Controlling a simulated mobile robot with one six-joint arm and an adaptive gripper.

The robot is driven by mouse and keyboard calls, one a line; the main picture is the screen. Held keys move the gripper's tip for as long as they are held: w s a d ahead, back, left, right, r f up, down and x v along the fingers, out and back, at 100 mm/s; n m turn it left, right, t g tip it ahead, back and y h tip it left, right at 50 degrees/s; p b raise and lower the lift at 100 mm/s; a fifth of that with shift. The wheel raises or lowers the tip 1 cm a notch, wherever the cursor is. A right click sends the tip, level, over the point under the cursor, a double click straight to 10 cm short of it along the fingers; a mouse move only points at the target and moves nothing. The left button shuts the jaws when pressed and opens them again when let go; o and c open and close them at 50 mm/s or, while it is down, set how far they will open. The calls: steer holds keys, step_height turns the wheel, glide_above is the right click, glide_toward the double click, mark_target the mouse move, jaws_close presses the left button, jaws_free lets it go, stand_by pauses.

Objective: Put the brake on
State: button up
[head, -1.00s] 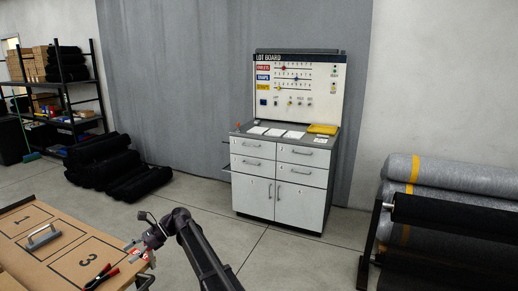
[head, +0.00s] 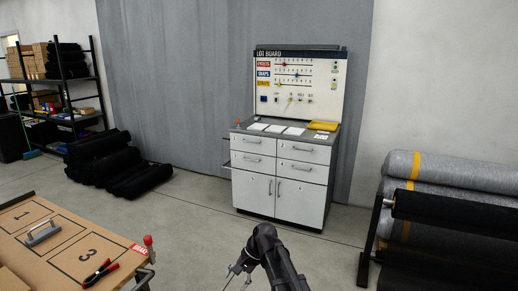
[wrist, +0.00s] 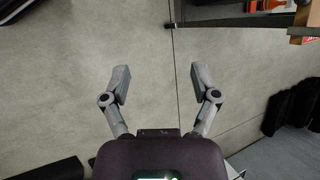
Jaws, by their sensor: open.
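A lever with a red knob (head: 148,240) stands up at the near right corner of the brown table (head: 60,240) in the head view. A small red label (head: 139,248) with white letters, too small to read surely, lies on the table top beside it. My gripper (head: 238,280) is to the right of the table, apart from the lever, over the floor. In the wrist view my gripper (wrist: 160,72) has its two fingers spread wide, with only bare floor between them.
Red-handled pliers (head: 100,272) and a grey handle (head: 43,233) lie on the table. A cabinet (head: 280,185) with a lot board stands ahead. Fabric rolls (head: 440,170) are on a rack at right. Open floor lies between table and cabinet.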

steer(key=s+d+f+n+h, duration=0.1)
steer(key=s+d+h, duration=0.1)
steer(key=d, duration=0.6)
steer(key=s+d+f+n+t+h, duration=0.1)
steer(key=s+d, duration=0.3)
steer(key=d, duration=0.4)
steer(key=s+d+f+n+t+h, duration=0.1)
steer(key=s+d+n+h, duration=0.1)
steer(key=d, duration=0.6)
steer(key=shift+s+d+f+n+h+b, duration=0.15)
steer(key=shift+s+f+n+h+b, duration=0.3)
steer(key=shift+s, duration=0.45)
